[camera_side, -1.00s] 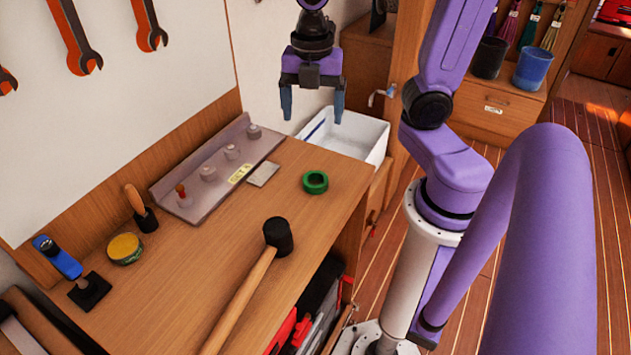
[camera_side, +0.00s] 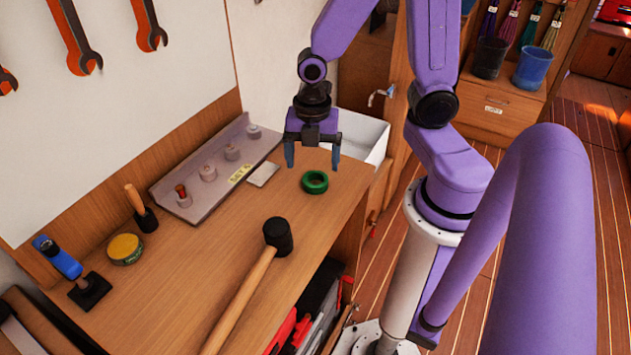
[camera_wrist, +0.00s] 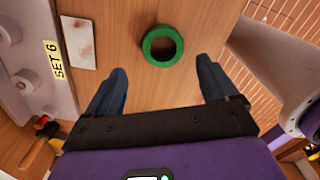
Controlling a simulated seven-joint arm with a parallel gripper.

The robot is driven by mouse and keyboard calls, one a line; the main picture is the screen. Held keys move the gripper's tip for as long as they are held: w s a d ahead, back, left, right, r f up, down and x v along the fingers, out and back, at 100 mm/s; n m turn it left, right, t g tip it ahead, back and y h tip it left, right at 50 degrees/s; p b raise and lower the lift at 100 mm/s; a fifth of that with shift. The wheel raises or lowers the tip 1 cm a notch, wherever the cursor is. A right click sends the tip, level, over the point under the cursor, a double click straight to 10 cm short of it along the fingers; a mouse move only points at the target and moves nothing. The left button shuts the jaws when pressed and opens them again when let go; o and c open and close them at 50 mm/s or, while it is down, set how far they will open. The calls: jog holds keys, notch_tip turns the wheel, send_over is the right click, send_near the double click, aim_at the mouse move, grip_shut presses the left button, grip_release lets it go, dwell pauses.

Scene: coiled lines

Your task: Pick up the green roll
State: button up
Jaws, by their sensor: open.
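The green roll (camera_side: 315,182) is a ring with an open middle, lying flat on the wooden bench top near its far right end. In the wrist view the green roll (camera_wrist: 162,46) sits ahead of the gap between my fingers. My gripper (camera_side: 312,166) is open and empty, with blue-grey fingers pointing down, just behind the roll in the side view and apart from it. In the wrist view my gripper's fingers (camera_wrist: 160,80) are spread wider than the roll. No part of the roll is hidden.
A grey rack (camera_side: 222,165) with several knobs stands behind left, beside a small flat plate (camera_side: 263,174). A mallet (camera_side: 258,272) lies across the bench front. A white sink (camera_side: 365,138) is beyond the bench. The wood around the roll is clear.

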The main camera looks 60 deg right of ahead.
aim_at(316, 174)
jog(key=shift+s+d+f, duration=0.1)
jog(key=shift+d+f, duration=0.1)
jog(key=shift+f, duration=0.85)
jog(key=shift+s+d+f, duration=0.1)
jog(key=shift+d+f, duration=0.1)
jog(key=shift+f, duration=1.45)
jog(key=c, duration=1.1)
